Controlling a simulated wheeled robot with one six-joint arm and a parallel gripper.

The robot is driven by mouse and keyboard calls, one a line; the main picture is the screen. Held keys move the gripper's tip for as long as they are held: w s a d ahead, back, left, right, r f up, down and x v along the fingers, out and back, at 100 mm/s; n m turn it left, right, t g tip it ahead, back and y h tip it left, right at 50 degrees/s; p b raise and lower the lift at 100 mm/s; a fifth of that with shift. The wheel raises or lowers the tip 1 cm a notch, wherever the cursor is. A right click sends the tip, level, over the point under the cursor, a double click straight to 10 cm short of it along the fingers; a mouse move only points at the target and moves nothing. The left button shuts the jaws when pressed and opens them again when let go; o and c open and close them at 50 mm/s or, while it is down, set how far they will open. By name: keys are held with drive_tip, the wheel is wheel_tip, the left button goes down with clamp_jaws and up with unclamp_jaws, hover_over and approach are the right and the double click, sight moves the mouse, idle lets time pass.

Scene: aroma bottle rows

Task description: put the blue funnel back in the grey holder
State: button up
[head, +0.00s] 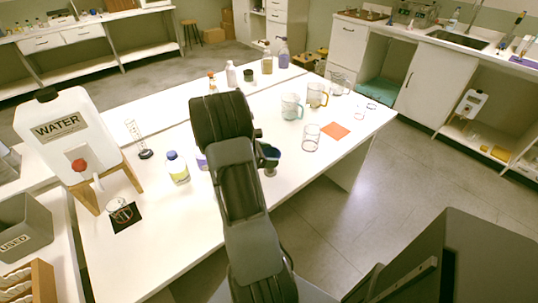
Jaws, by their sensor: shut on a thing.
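My arm crosses the middle of the head view and hides much of the table behind it. My gripper (266,157) shows only in part, just right of the arm, above the white table. It is shut on a dark blue round thing, which looks like the blue funnel (273,153). The funnel's lower part and the fingertips are hard to make out. I cannot pick out the grey holder for certain; it may be hidden behind my arm. A small violet-blue patch (202,160) shows at the arm's left edge, mostly hidden.
A grey USED bin (25,225) stands lower left.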

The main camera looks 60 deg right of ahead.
drive_tip(key=shift+f+b, duration=0.35)
drive_tip(key=shift+f, duration=0.2)
drive_tip(key=o, duration=0.9)
drive_tip(key=v, duration=0.7)
drive_tip(key=shift+a, duration=0.2)
drive_tip(key=shift+w+r, duration=0.1)
drive_tip(key=shift+w, duration=0.05)
